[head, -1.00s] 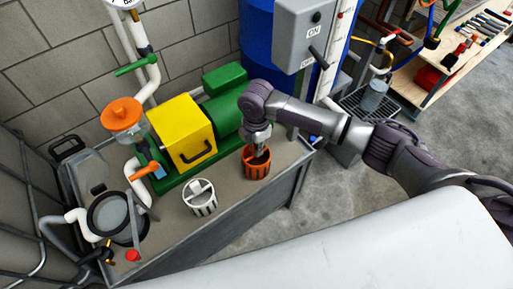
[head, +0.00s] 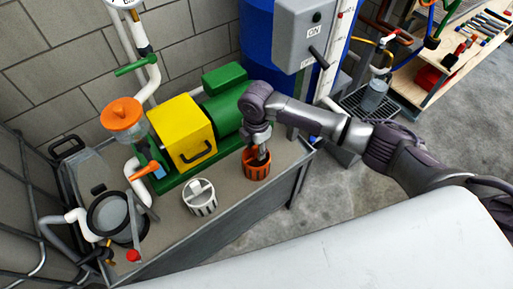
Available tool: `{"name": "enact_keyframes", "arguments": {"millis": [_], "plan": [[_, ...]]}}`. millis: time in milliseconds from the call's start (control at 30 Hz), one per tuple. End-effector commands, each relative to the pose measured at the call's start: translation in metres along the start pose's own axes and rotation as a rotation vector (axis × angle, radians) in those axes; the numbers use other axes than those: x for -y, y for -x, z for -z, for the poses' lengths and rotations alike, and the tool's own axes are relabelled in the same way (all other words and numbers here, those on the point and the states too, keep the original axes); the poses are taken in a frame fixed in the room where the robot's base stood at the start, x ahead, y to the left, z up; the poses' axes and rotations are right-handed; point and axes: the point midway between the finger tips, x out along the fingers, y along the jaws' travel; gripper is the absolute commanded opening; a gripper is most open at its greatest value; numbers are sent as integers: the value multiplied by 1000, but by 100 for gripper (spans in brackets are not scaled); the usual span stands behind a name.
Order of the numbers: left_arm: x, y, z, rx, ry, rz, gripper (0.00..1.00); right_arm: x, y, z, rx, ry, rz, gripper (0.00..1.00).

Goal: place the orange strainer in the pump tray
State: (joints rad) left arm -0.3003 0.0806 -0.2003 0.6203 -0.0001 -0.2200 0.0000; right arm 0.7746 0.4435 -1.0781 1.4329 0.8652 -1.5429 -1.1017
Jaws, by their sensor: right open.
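The orange strainer (head: 256,170) is a small slotted basket standing upright on the right part of the grey pump tray (head: 230,208). My right gripper (head: 261,156) points down at the strainer's top, with its fingertips at or just inside the rim. It is open, and the picture is too small to show whether the fingers touch the strainer. My left gripper is not in view.
A white strainer basket (head: 200,197) stands left of the orange one. Behind them is a green pump (head: 223,108) with a yellow box (head: 182,131) and an orange-lidded clear pot (head: 122,116). A round dark-rimmed lid (head: 108,213) lies at the tray's left. Bare tray shows between the baskets.

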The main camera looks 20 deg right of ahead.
Motion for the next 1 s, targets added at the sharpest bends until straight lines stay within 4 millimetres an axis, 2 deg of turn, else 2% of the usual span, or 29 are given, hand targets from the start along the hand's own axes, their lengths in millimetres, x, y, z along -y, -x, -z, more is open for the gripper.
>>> {"name": "enact_keyframes", "arguments": {"millis": [300,500,700,1000], "plan": [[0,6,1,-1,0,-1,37,-2,66,-1,1,0,-6,41],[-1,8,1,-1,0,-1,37,-1,101,0,-1,0,-4,41],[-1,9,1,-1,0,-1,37,-1,116,0,0,0,-2,41],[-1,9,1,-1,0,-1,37,0,116,0,0,0,-1,41]]}}
